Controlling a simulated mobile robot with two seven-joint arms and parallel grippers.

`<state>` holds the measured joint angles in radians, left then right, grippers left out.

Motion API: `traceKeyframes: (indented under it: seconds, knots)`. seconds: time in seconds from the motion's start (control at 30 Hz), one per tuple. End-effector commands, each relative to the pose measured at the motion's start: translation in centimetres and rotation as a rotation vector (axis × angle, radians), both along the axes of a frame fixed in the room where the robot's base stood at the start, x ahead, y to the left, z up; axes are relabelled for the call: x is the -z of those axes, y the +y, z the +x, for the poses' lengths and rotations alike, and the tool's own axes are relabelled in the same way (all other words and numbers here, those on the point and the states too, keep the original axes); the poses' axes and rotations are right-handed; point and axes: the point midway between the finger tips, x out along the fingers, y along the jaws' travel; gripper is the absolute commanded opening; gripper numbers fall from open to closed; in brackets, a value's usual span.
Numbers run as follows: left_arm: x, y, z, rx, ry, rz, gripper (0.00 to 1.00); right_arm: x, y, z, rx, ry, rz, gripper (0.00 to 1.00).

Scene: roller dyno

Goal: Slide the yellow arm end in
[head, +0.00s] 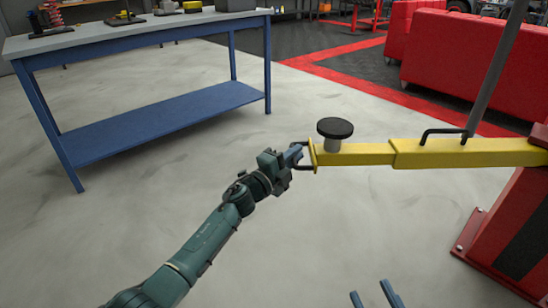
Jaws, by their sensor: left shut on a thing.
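The yellow arm end (360,154) is the thinner section at the left of the yellow lift arm, with a length of it showing outside the thicker yellow sleeve (460,153). A round black pad (335,127) stands upright on a grey stub near its tip. A dark loop handle (305,168) is at the tip. My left gripper (297,154) reaches in from the lower left and is shut on this handle; its fingers partly hide it. My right gripper (376,294) shows only its two blue fingertips at the bottom edge, apart and with nothing between them.
A red post (505,225) carries the sleeve at the right, with a grey pole (497,70) rising beside it. A black handle (445,132) sits on the sleeve. A blue workbench (150,120) stands at the upper left. The floor below the arm is clear.

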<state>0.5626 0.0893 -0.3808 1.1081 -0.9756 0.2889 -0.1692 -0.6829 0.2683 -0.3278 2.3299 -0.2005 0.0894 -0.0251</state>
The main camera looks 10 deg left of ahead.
Motion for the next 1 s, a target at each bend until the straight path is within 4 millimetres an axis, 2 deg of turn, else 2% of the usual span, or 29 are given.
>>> traceKeyframes:
  seconds: [0.3,0.33,0.6,0.87,1.0]
  knots:
    - [-0.1,-0.4,0.0,0.006,-0.002,0.002,0.00,0.2,0.2,-0.2,-0.011,-0.002,-0.003,0.36]
    - [-0.1,-0.4,0.0,0.006,-0.002,0.002,0.14,0.2,0.2,-0.1,-0.011,-0.002,-0.003,0.36]
    - [0.0,-0.3,0.0,0.003,-0.001,0.001,0.34,0.2,0.2,-0.1,-0.011,0.000,-0.005,0.36]
    - [0.0,-0.1,-0.2,0.002,0.000,0.001,0.34,0.1,0.2,-0.1,-0.010,0.002,-0.006,0.36]
    - [0.1,0.8,-1.5,0.001,0.001,0.002,0.34,-0.3,-0.2,0.2,0.011,0.034,-0.008,0.36]
